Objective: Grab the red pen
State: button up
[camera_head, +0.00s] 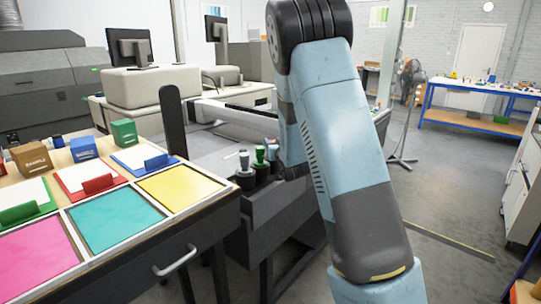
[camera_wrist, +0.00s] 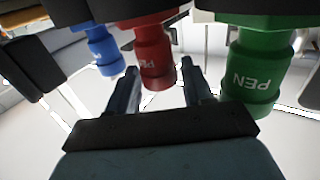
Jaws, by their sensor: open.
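The red pen (camera_wrist: 153,62) has a thick barrel with lettering and shows upside down at the top middle of the wrist view. My gripper (camera_wrist: 161,72) is open, with one finger on either side of the red pen's lower end in the picture. I cannot tell whether the fingers touch it. A green pen (camera_wrist: 257,70) marked PEN is to the right, and a blue pen (camera_wrist: 103,50) is to the left. In the head view my arm partly hides the pens; a green pen (camera_head: 259,155) stands in a dark holder beside my gripper.
Dark holders stand on a dark grey cabinet (camera_head: 285,205). A table at left carries a yellow panel (camera_head: 178,187), a teal panel (camera_head: 113,220), a pink panel (camera_head: 40,258) and small boxes. A fan (camera_head: 408,85) and blue-framed workbench (camera_head: 485,100) stand farther right, with open floor between.

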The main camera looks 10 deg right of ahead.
jog(key=shift+w, duration=0.4)
jog(key=c, duration=0.7)
jog(key=shift+r, duration=0.1)
jog(key=shift+c, duration=0.2)
